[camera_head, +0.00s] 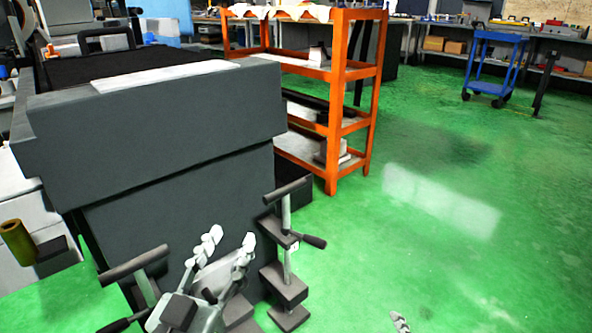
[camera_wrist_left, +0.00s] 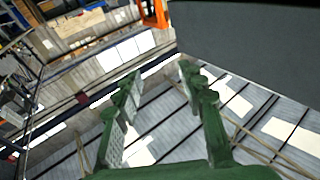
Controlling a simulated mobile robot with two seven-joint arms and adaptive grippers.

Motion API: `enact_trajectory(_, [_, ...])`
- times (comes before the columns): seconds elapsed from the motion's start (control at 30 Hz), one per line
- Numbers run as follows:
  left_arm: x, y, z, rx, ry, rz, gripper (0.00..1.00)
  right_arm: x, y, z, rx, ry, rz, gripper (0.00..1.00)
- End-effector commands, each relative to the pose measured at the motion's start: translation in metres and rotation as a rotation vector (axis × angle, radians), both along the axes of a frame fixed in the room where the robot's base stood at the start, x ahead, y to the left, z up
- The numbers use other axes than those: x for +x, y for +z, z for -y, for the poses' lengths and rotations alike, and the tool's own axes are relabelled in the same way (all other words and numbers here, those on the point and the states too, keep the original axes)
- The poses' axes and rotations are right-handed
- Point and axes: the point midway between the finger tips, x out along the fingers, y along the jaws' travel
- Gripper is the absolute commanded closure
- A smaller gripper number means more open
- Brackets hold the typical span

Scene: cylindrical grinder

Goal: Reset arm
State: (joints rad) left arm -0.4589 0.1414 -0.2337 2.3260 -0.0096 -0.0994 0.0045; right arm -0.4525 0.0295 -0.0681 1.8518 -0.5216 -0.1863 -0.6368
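My left gripper (camera_head: 230,240) is at the bottom of the head view, in front of the large dark grey machine (camera_head: 160,125). Its fingers point upward and stand apart with nothing between them. In the left wrist view the fingers of my left gripper (camera_wrist_left: 160,84) are also spread and empty, with the roof and windows behind them. A fingertip of my right gripper (camera_head: 400,321) shows at the bottom edge of the head view. The rest of it is out of frame, so its opening is hidden.
Clamp-like stands with T-handles (camera_head: 285,240) are close beside my left gripper. An orange shelf rack (camera_head: 330,100) stands behind the machine. A blue cart (camera_head: 493,65) is at the back right. The green floor (camera_head: 470,240) on the right is clear.

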Motion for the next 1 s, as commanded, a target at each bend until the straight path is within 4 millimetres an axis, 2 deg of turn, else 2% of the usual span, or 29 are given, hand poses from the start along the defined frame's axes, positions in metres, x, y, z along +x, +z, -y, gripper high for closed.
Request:
enact_trajectory(0.03, [0.006, -0.021, -0.008, 0.045, 0.019, -0.124, 0.6, -0.007, 0.009, 0.014, 0.062, -0.063, -0.067, 0.57])
enact_trajectory(0.1, [0.008, -0.069, -0.025, 0.111, 0.05, -0.318, 0.6, -0.022, 0.006, 0.032, 0.169, -0.171, -0.176, 0.57])
enact_trajectory(0.17, [0.0, -0.111, -0.042, 0.166, 0.079, -0.492, 0.6, -0.038, 0.003, 0.044, 0.261, -0.269, -0.272, 0.57])
enact_trajectory(0.2, [-0.009, -0.137, -0.056, 0.201, 0.1, -0.608, 0.6, -0.051, 0.002, 0.051, 0.32, -0.334, -0.337, 0.57])
enact_trajectory(0.3, [-0.043, -0.193, -0.091, 0.276, 0.153, -0.884, 0.6, -0.085, 0.0, 0.062, 0.451, -0.494, -0.489, 0.57])
enact_trajectory(0.4, [-0.084, -0.231, -0.122, 0.331, 0.199, -1.117, 0.6, -0.117, 0.001, 0.066, 0.546, -0.633, -0.619, 0.57])
enact_trajectory(0.5, [-0.121, -0.253, -0.145, 0.366, 0.233, -1.29, 0.6, -0.143, 0.004, 0.067, 0.605, -0.736, -0.713, 0.57])
enact_trajectory(0.63, [-0.15, -0.265, -0.16, 0.389, 0.258, -1.413, 0.6, -0.163, 0.006, 0.066, 0.641, -0.811, -0.783, 0.57])
enact_trajectory(0.77, [-0.158, -0.27, -0.164, 0.394, 0.265, -1.446, 0.6, -0.168, 0.005, 0.065, 0.65, -0.832, -0.801, 0.57])
enact_trajectory(0.97, [-0.157, -0.27, -0.163, 0.393, 0.264, -1.443, 0.6, -0.168, 0.004, 0.065, 0.649, -0.831, -0.8, 0.57])
enact_trajectory(1.0, [-0.157, -0.27, -0.163, 0.393, 0.264, -1.443, 0.62, -0.168, 0.005, 0.065, 0.649, -0.831, -0.8, 0.59])
